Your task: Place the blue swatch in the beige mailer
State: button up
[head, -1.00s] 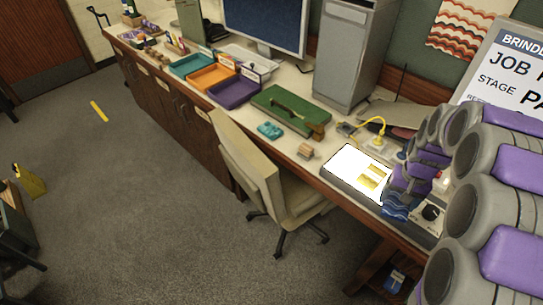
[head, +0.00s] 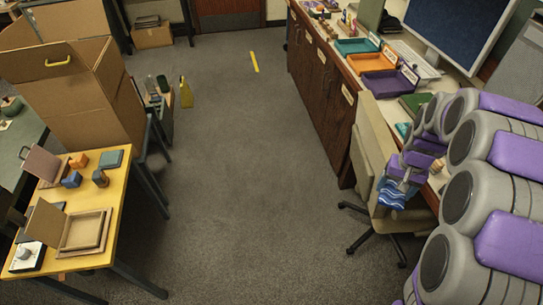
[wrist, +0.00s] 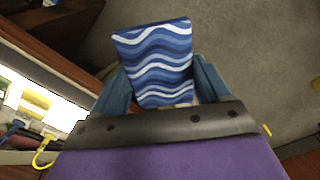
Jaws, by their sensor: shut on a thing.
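The blue swatch (wrist: 156,45), with white and light-blue waves, is held between the two fingers of my gripper (wrist: 160,85) in the wrist view. In the head view my gripper (head: 398,183) is at the right, in front of the chair, with the swatch (head: 391,197) hanging below it. The beige mailer (head: 42,222) appears to be the open, shallow box with a raised lid on the yellow table at the lower left, far from my gripper. Its bottom looks bare.
The yellow table (head: 112,208) also holds a pinkish-brown case (head: 40,164), small blocks and a white device with a knob (head: 26,257). A large cardboard box (head: 95,105) stands behind it. The chair (head: 370,150) and bench are at right. Grey floor (head: 240,170) between is clear.

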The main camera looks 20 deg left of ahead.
aim_at(86, 232)
jog(key=u, duration=1.65)
jog(key=i+j+u, duration=0.25)
jog(key=i, duration=0.15)
jog(key=i+j+u, duration=0.25)
jog(key=i, duration=0.15)
jog(key=i+u, duration=0.25)
jog(key=i, duration=0.15)
jog(key=i+j, duration=0.1)
jog(key=i, duration=0.25)
